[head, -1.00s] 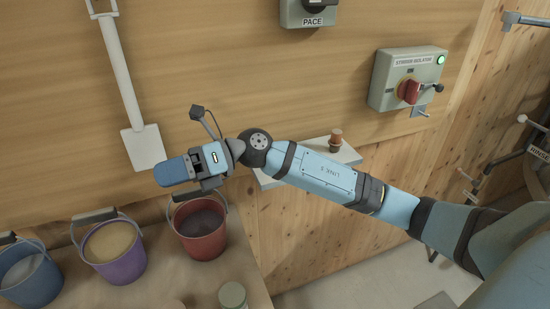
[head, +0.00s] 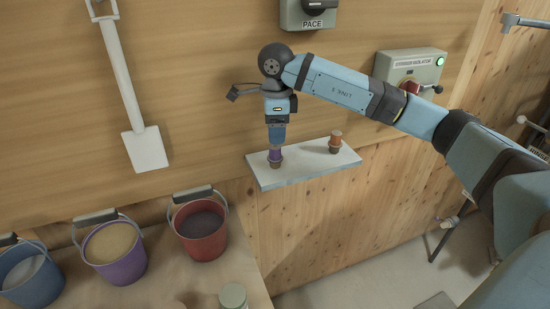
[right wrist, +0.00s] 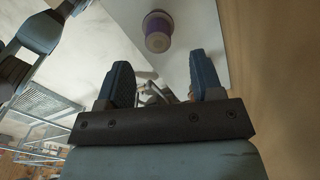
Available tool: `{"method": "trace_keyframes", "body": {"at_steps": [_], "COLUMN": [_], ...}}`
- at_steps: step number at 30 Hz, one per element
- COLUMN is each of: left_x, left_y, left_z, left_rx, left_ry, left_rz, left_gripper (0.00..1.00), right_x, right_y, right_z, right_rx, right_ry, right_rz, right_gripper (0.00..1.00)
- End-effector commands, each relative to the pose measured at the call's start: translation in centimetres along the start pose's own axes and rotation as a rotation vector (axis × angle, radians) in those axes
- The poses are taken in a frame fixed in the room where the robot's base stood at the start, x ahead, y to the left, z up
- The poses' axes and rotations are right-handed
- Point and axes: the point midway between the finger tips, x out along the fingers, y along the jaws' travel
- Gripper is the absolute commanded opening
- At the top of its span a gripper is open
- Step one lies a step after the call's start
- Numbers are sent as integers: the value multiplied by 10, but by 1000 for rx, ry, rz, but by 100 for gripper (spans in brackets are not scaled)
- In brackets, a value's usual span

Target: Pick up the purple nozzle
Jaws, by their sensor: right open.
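The purple nozzle (head: 275,157) stands upright on the left part of the small grey shelf (head: 310,164) in the head view. My right gripper (head: 276,143) points down just above it, and its fingers partly hide its top. In the right wrist view the purple nozzle (right wrist: 158,32) is seen from above on the shelf, beyond the fingertips. There the right gripper (right wrist: 162,72) shows two blue fingers spread apart with nothing between them. My left gripper is in neither view.
An orange-brown nozzle (head: 335,143) stands on the shelf to the right. A red bucket (head: 202,240), a purple bucket (head: 122,267) and a blue bucket (head: 30,280) stand at lower left. A white shovel (head: 135,100) hangs on the wall. A red-knobbed switch box (head: 405,68) is behind my arm.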

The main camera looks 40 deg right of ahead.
Motion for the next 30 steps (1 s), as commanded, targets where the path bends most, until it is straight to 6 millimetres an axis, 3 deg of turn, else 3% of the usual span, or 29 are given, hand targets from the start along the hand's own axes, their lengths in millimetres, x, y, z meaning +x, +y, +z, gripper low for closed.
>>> {"method": "trace_keyframes", "body": {"at_steps": [3,13,19,29,30], "left_x": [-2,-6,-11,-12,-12], "left_y": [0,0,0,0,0], "left_z": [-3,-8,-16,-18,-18], "left_rx": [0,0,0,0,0], "left_ry": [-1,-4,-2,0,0], "left_rz": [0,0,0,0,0], "left_gripper": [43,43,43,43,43], "right_x": [21,49,80,90,90], "right_y": [1,2,2,2,2], "right_z": [0,3,6,6,6], "right_rx": [0,-2,-1,-2,-2], "right_ry": [1,-1,-1,-3,-3], "right_rz": [3,3,3,1,1], "right_gripper": [60,60,60,60,56]}}
